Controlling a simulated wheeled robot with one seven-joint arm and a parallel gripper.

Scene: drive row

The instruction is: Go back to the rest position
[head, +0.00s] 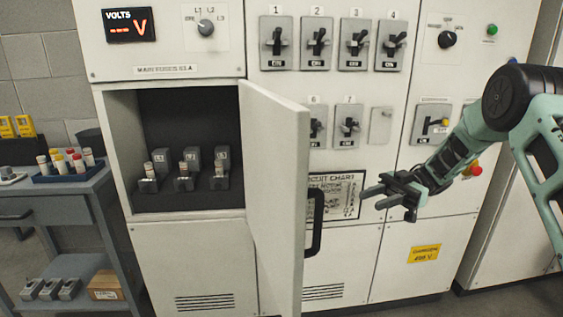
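My gripper (374,199) is at the right of the head view, in front of the cabinet, with its fingers pointing left. Its fingers look apart, with a gap between them and nothing held. It is to the right of the open cabinet door (274,180) and its black handle (314,222); a small space seems to separate it from the handle. My arm reaches in from the right edge. Part of the circuit chart (335,192) shows between the door and my gripper.
The open fuse compartment (190,122) holds several fuse holders (187,170). Switches (316,42) line the upper panel. A grey cart (85,215) at left carries a blue tray (66,176) of fuses. The door sticks out into the room. A red button (475,170) is near my forearm.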

